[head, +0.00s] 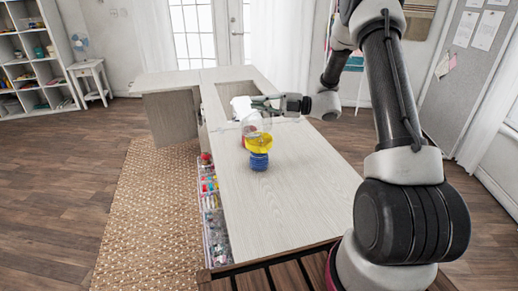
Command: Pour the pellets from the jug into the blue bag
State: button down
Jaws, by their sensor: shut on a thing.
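A blue bag (259,161) stands on the pale cabinet top (290,185), near its left edge. A bright yellow shape (258,142) sits directly above the bag's mouth. I cannot tell whether it is pellets or a separate piece. A clear, see-through jug (252,123) is just above the yellow shape and seems tilted toward the bag. My gripper (262,104) reaches in from the right at the jug's upper side and is shut on it. The fingertips and the jug's contents are too small to make out clearly.
A white object (240,105) stands behind the jug, beside a recess in the cabinet top. A small red thing (243,140) shows partly behind the jug. Open side bins (213,215) with colourful supplies line the cabinet's left side. The near cabinet top is clear.

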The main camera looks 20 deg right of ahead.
aim_at(253, 115)
jog(key=shift+w+d+m+p, duration=0.2)
jog(key=shift+w+m+p, duration=0.1)
jog(key=shift+p, duration=0.05)
dwell(0.6)
jog(key=s+a+n, duration=0.1)
jog(key=s+a+n+h, duration=0.1)
jog(key=s+n, duration=0.1)
jog(key=s+a+n, duration=0.1)
jog(key=shift+s+r, duration=0.3)
jog(key=shift+r, duration=0.05)
jog(key=shift+s+n+h, duration=0.15)
jog(key=shift+n+h, duration=0.15)
jog(key=shift+n, duration=0.1)
jog(key=shift+f, duration=0.2)
jog(key=shift+s+a+f+n+b, duration=0.2)
jog(key=shift+s+a+n+b, duration=0.1)
jog(key=shift+s+a+n, duration=0.1)
jog(key=s+a+f+n+t+h+b, duration=0.2)
jog(key=s+a+f+n+h, duration=0.1)
jog(key=s+f+n, duration=0.2)
jog(key=s+a+f+n+t+h+b, duration=0.2)
jog(key=s+f+n, duration=0.4)
jog(key=f, duration=0.3)
jog(key=shift+a+n+h+b, duration=0.4)
jog(key=shift+a+n+b, duration=0.1)
jog(key=shift+a, duration=0.4)
